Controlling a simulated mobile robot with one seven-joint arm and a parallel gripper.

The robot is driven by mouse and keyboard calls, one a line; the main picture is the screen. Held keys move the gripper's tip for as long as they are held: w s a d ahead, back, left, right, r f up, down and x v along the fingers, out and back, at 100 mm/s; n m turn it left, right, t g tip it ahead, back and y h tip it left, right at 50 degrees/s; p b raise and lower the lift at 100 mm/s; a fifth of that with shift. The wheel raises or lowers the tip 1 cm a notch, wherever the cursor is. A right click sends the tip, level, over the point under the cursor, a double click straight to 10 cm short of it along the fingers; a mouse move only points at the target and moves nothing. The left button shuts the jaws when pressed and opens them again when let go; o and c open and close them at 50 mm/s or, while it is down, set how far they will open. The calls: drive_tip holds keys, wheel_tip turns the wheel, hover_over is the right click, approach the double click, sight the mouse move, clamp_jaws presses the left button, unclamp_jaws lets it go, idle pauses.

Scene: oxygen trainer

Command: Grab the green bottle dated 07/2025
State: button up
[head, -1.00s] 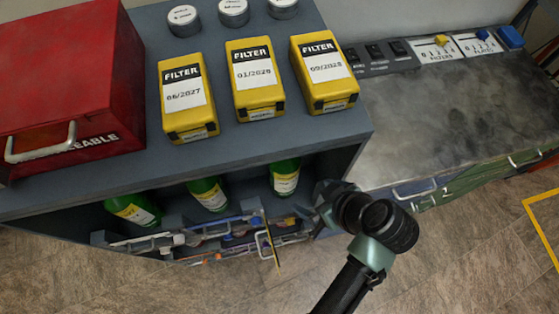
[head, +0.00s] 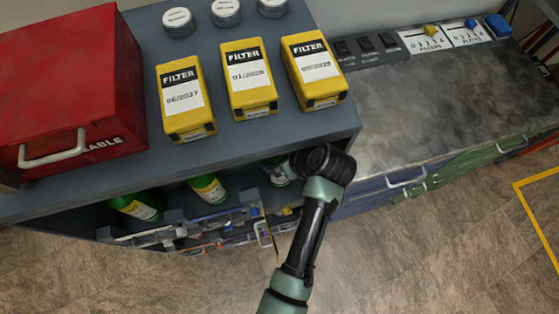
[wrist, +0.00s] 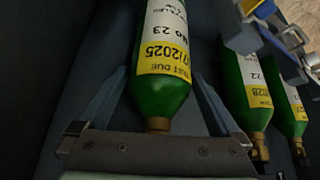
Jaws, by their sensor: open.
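The green bottle dated 07/2025 (wrist: 160,100) has a white and yellow label and a brass neck that points at my gripper in the wrist view. My gripper (wrist: 160,78) is open, with one finger on each side of this bottle. I cannot tell whether the fingers touch it. In the head view the rightmost bottle (head: 280,170) is partly covered by my arm, and my fingers are mostly hidden there.
The bottles sit in an open shelf under a grey cabinet top (head: 225,142). An open rack with metal handles (head: 190,228) is in front of them. Above are yellow filter boxes (head: 249,80) and a red case (head: 60,95). A workbench (head: 420,110) adjoins at right.

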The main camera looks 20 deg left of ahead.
clamp_jaws()
drive_tip(key=shift+w+r, duration=0.15)
drive_tip(key=shift+r, duration=0.05)
idle(0.3)
